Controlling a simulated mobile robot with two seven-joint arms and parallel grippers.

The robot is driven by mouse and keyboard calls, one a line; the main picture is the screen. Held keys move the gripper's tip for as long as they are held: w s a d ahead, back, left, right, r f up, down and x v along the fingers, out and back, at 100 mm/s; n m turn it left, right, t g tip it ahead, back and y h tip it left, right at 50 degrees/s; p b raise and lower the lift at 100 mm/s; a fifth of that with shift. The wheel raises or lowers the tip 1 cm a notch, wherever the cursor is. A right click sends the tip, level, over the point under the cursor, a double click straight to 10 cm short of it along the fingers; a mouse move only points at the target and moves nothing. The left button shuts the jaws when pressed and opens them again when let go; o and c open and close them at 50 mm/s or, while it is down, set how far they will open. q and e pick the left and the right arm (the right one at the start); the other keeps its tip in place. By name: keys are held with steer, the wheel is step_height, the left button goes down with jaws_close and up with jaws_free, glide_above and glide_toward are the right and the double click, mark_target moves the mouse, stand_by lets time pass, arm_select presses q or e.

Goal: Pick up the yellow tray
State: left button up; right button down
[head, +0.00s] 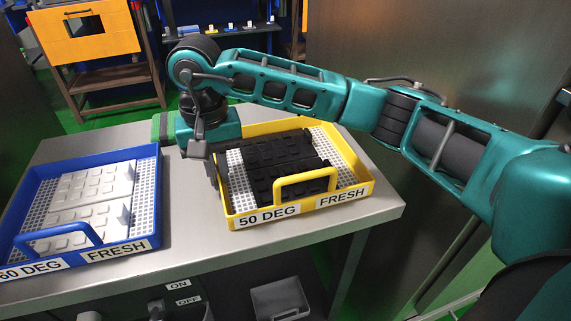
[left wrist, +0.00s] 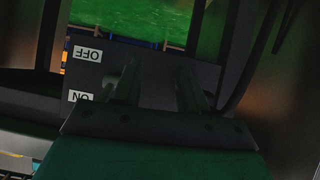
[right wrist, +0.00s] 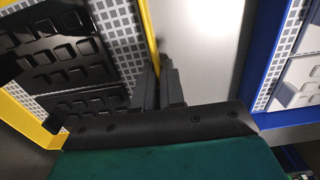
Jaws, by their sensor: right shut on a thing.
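The yellow tray (head: 308,208) sits on the metal table, labelled "50 DEG" and "FRESH". It has a white grid floor, a yellow front handle and black blocky plates (head: 285,160) inside. My right gripper (head: 213,174) reaches down at the tray's left wall. In the right wrist view the fingers of my right gripper (right wrist: 161,85) are close together at the yellow wall, shut on it. My left gripper (left wrist: 158,85) shows only in the left wrist view. Its fingers are apart with nothing between them, in front of a dark panel marked "OFF" and "ON".
A blue tray (head: 150,205) labelled "60 DEG" and "FRESH", holding white plates, stands left of the yellow tray with a bare strip of table (head: 190,230) between. A grey bin (head: 280,298) is below the table. An orange cabinet (head: 85,40) stands behind.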

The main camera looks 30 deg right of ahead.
steer(key=shift+r, duration=0.15)
stand_by(0.3)
steer(key=shift+r, duration=0.1)
